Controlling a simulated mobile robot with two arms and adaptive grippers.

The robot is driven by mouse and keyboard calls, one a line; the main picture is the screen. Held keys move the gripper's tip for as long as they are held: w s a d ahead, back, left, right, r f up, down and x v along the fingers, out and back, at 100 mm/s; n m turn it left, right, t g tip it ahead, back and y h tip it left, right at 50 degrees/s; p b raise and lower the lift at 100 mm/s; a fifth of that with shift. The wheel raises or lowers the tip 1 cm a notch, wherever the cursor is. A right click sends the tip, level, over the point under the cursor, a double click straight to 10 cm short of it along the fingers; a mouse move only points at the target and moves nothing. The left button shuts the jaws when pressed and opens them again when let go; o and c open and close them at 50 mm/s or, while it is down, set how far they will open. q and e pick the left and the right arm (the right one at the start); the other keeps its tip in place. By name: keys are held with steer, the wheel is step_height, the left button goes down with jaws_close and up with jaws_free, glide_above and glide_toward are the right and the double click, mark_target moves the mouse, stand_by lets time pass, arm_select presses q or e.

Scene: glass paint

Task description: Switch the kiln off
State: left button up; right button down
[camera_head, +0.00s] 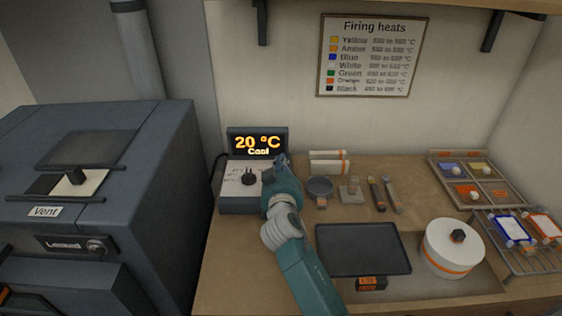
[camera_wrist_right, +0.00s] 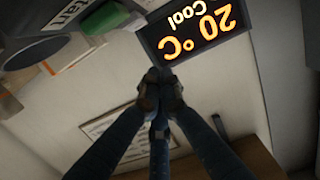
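The kiln (camera_head: 95,180) is the large dark grey body on the left, with a "Vent" slider on top and a "Locked" label in front. Its control box (camera_head: 236,200) stands on the bench with a dark round knob (camera_head: 249,177). The display (camera_head: 257,142) reads "20 °C Cool"; it also shows in the right wrist view (camera_wrist_right: 195,28), upside down. My right gripper (camera_head: 281,160) is over the box's right side, right of the knob. In the right wrist view its fingertips (camera_wrist_right: 160,88) are together, with nothing seen between them. A green button (camera_wrist_right: 106,18) shows there, beside a partly cut-off label. My left gripper is not in view.
A dark tray (camera_head: 362,250), a white round lidded pot (camera_head: 452,250) and a small dark bowl (camera_head: 319,187) stand on the bench right of my arm. Tools, a sectioned tray (camera_head: 503,184) and a wire rack (camera_head: 525,262) lie farther right. A firing chart (camera_head: 372,56) hangs above.

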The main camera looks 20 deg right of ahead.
steer(key=x, duration=0.3)
steer(key=shift+w+d+r, duration=0.1)
steer(key=shift+w, duration=0.3)
steer(key=f, duration=0.1)
steer(key=w+f, duration=0.1)
steer(key=f, duration=0.1)
steer(key=shift+d+f, duration=0.2)
steer(key=shift+f, duration=0.45)
